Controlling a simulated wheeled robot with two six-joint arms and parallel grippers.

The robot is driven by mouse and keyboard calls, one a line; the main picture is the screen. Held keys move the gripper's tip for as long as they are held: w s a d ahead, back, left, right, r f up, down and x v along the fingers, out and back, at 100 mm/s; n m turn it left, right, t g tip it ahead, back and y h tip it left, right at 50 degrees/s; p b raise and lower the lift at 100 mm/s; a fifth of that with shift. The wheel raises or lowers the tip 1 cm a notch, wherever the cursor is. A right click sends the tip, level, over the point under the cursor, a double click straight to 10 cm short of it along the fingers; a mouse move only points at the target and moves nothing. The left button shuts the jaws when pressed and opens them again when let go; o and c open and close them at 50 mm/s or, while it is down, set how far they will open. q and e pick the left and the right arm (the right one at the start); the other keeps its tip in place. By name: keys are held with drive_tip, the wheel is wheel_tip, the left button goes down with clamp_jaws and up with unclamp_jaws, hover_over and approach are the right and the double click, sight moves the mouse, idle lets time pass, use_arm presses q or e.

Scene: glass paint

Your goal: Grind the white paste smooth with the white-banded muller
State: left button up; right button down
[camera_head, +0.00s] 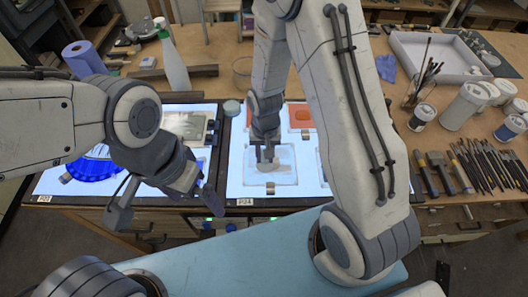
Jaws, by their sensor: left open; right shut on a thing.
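My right gripper (267,158) points down over the lit panel in the middle, shut on the muller (268,167). The muller is mostly hidden by the fingers, and its white band cannot be made out. It stands over a pale square slab (288,177) with a whitish patch that looks like the white paste (284,158). I cannot tell how smooth the paste is. My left gripper (166,207) is open and empty, in front of the left lit panel and well apart from the muller.
Orange patches (299,115) lie behind the pale slab. A blue round piece (95,167) lies on the left panel. A green-capped bottle (173,62) and a blue roll (84,59) stand at the back left. Jars (465,105) and several tools (480,160) crowd the right.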

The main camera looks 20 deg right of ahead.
drive_tip(key=shift+s+d, duration=0.2)
drive_tip(key=shift+s, duration=0.3)
drive_tip(key=shift+s+d, duration=0.15)
drive_tip(key=shift+d, duration=0.9)
drive_tip(key=shift+w+d, duration=0.55)
drive_tip(key=shift+d, duration=0.1)
wheel_tip(320, 180, up, 5)
drive_tip(key=p, duration=0.4)
drive_tip(key=shift+a+f+b, duration=0.1)
drive_tip(key=shift+f+b, duration=1.3)
drive_tip(key=shift+f, duration=0.6)
